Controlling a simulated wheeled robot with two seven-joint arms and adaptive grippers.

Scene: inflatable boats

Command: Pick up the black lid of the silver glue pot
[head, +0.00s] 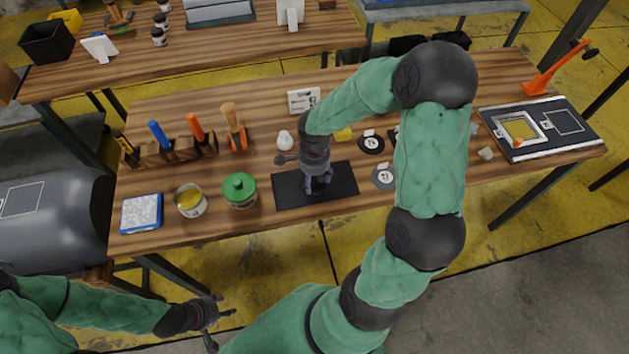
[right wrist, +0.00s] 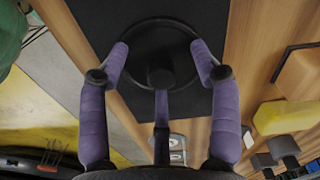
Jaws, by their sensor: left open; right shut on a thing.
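My right gripper (head: 318,184) is low over the black mat (head: 285,187) on the wooden bench. In the right wrist view its purple fingers (right wrist: 160,85) are closed in around the round black lid (right wrist: 160,38) with its dark knob. Black mat lies behind the lid; I cannot tell whether the lid touches it. In the head view the lid is hard to make out against mat and gripper. The silver pot (head: 190,209) stands open at the left, with yellow contents. My left gripper (head: 214,322) is open and empty, in front of the bench.
A green-lidded pot (head: 240,190) stands between the silver pot and the mat. A blue-edged tray (head: 141,212) is further left, a tool rack (head: 170,151) behind. A yellow block (head: 343,134) and labelled discs (head: 384,178) lie near my right arm. A framed board (head: 548,145) is at right.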

